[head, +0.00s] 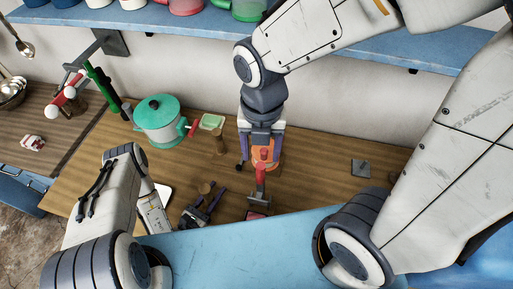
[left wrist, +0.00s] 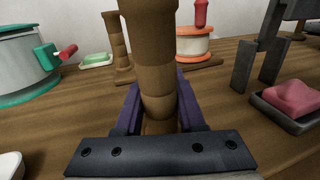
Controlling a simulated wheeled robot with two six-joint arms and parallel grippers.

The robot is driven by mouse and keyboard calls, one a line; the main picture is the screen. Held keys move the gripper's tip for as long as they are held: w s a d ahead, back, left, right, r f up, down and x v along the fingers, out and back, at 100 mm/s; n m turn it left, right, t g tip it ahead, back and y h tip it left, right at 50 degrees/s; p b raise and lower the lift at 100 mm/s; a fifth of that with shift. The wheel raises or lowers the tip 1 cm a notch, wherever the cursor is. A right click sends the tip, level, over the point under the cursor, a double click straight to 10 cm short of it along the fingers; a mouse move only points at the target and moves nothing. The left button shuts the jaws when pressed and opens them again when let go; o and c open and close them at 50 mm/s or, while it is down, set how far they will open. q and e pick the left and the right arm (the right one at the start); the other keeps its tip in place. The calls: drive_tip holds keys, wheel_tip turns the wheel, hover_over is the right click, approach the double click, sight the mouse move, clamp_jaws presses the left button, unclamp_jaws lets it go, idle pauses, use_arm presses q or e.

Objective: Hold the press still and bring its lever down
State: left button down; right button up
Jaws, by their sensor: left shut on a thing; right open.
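My left gripper (head: 205,205) is shut on a turned brown wooden post (left wrist: 158,60); its purple fingers stand on both sides of the post in the left wrist view. The post's round top (head: 206,187) shows in the head view. My right gripper (head: 262,148) is open and points down, its fingers apart over a round orange-and-white pot (left wrist: 194,42). A red handle (head: 261,172) shows just below it; I cannot tell whether they touch. A grey frame (left wrist: 262,62), perhaps the press, stands right of the post, with a pink block (left wrist: 292,96) in a dark tray beside it.
A teal-lidded pot (head: 158,120), a green soap dish (head: 211,122) and a second wooden post (head: 218,141) stand behind. A grey square plate (head: 361,168) lies on the right. A blue shelf (head: 180,22) with mugs hangs above.

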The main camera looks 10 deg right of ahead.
sight(261, 173)
wheel_tip(261, 173, down, 10)
drive_tip(key=shift+r, duration=0.1)
idle(0.4)
drive_tip(key=c, duration=1)
drive_tip(key=o, duration=1)
drive_tip(key=shift+r, duration=3.5)
